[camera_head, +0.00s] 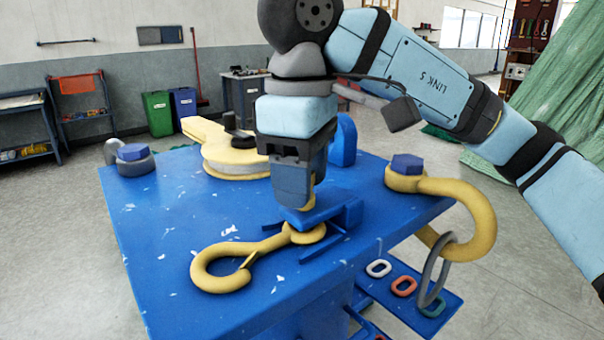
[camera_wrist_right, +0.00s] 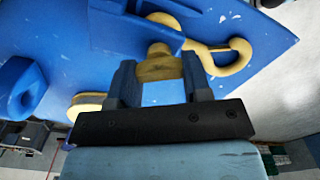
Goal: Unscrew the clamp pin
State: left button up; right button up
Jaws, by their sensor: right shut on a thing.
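The blue table (camera_head: 160,250) carries a blue clamp (camera_head: 345,212) near its front right. A yellow hook (camera_head: 215,283) lies on the table, its shank end at the clamp. My right gripper (camera_head: 303,203) points down at the clamp from above. In the right wrist view my right gripper (camera_wrist_right: 160,76) has a finger on each side of the yellow clamp pin (camera_wrist_right: 158,62) and is shut on its head. The pin's shaft is hidden by the clamp. My left gripper is out of view.
A yellow shackle with a blue bolt (camera_head: 407,164) and a grey ring (camera_head: 436,270) hang at the right edge. A grey shackle (camera_head: 135,165) is at the far left corner, a yellow pulley block (camera_head: 225,150) at the back.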

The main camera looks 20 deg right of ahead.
jog(key=o, duration=0.9)
jog(key=shift+a+r, duration=0.1)
notch_tip(320, 180, up, 14)
jog(key=p, duration=0.2)
jog(key=shift+p, duration=0.4)
